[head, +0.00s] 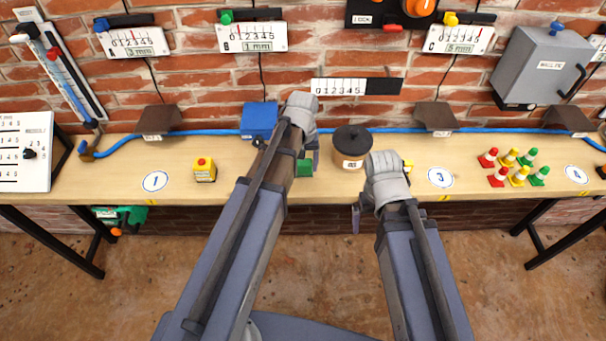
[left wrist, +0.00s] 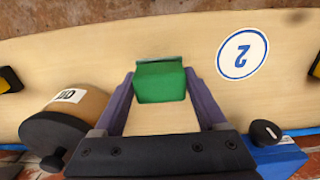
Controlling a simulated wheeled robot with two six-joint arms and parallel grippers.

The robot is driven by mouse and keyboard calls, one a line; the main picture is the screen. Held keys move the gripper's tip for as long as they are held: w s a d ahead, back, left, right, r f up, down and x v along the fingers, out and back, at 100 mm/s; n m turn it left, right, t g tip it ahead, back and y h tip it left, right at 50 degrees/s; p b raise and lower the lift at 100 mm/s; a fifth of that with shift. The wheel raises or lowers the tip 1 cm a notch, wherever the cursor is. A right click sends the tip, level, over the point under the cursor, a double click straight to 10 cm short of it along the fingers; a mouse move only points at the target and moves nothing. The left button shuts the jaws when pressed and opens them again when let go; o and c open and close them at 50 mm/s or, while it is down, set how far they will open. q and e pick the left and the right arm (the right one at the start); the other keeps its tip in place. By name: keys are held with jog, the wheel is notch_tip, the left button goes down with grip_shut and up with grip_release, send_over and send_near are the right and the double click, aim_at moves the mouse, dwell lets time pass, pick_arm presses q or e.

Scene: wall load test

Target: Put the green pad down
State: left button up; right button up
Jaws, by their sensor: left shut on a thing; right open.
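The green pad (head: 305,169) is at my left gripper (head: 306,160), over the middle of the wooden bench. In the left wrist view the green pad (left wrist: 160,82) sits between the two purple fingers of my left gripper (left wrist: 160,88), which is shut on it. I cannot tell whether the pad touches the bench top. A round marker numbered 2 (left wrist: 242,54) lies on the bench beside the pad; in the head view my left arm hides it. My right gripper (head: 378,196) is open and empty at the bench's front edge, right of the pad.
A dark-lidded pot (head: 352,146) stands between the grippers at the back. A blue box (head: 259,120) is behind my left gripper. A blue hose (head: 210,129) runs along the wall.

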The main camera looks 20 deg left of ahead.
aim_at(303, 172)
pick_arm(q)
notch_tip(303, 172, down, 4)
jog(key=b, duration=0.3)
jog(key=shift+r, duration=0.3)
jog(key=o, duration=0.9)
jog(key=shift+f, duration=0.25)
jog(key=o, duration=0.4)
jog(key=shift+o, duration=0.2)
jog(key=shift+r, duration=0.2)
notch_tip(303, 172, up, 12)
jog(key=p, duration=1.2)
jog(key=shift+r, duration=0.1)
